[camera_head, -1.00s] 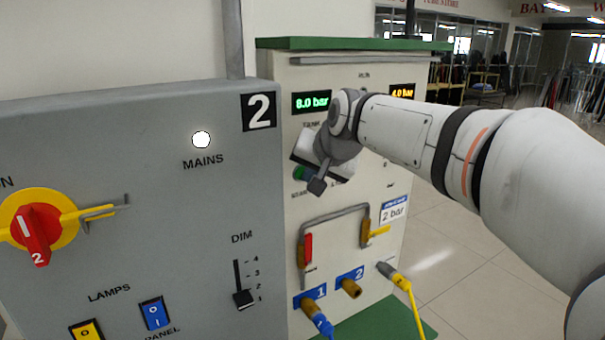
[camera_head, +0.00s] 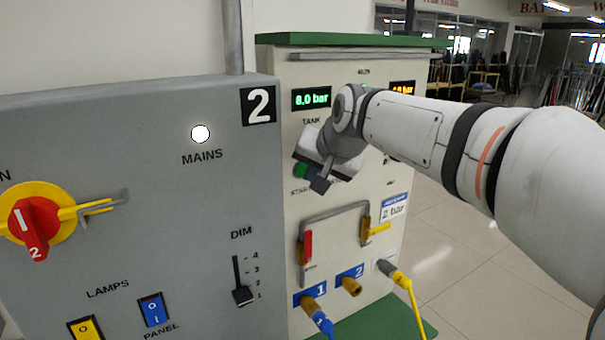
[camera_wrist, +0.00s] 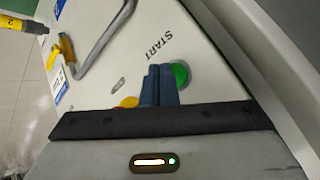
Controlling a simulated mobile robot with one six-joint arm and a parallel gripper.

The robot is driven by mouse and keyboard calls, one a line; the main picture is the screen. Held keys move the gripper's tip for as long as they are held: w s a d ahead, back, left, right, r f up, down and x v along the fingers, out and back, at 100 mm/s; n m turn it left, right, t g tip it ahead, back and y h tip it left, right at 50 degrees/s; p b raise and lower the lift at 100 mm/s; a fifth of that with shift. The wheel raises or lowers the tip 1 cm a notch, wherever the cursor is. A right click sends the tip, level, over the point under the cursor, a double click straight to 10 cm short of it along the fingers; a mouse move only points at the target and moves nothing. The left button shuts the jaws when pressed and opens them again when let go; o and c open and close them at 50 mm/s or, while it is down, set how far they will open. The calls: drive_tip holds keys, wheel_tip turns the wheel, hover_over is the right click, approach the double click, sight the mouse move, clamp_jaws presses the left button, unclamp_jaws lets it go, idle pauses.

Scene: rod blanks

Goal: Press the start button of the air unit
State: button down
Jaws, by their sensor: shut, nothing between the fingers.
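The air unit (camera_head: 345,72) is a pale panel with a green top, right of the grey cabinet. Its green start button (camera_head: 300,171) shows left of my gripper (camera_head: 319,183), partly hidden by it. In the wrist view the green button (camera_wrist: 180,75) lies under the START label, partly behind my gripper's dark blue fingers (camera_wrist: 159,70). The fingers are together and empty, with their tips at the button's left edge. I cannot tell whether they touch it. A small green spot (camera_head: 364,89) shows under the RUN label, just above my arm.
The grey cabinet (camera_head: 120,180) with a red and yellow switch (camera_head: 36,222) stands at the left. A bent metal pipe (camera_head: 335,212) with red and yellow handles runs below the button. Hoses join the panel's lower part. Open floor (camera_head: 465,270) lies at the right.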

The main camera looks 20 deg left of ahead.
drive_tip(key=shift+d, duration=0.1)
drive_tip(key=s+d+b, duration=0.2)
drive_tip(key=s+d, duration=0.1)
drive_tip(key=shift+s+d, duration=0.15)
drive_tip(key=shift+d, duration=0.25)
idle(0.8)
drive_tip(key=s+d+f+h, duration=0.35)
drive_tip(key=d+f, duration=0.55)
drive_tip(key=d, duration=0.6)
drive_tip(key=s+d+f+m+g+h, duration=0.1)
drive_tip(key=s+d+f+g+h, duration=0.1)
drive_tip(key=s+d+f, duration=1.2)
drive_tip(key=shift+s+g+h, duration=0.35)
drive_tip(key=shift+s+g, duration=0.2)
drive_tip(key=shift+g, duration=0.15)
drive_tip(key=shift+d, duration=0.1)
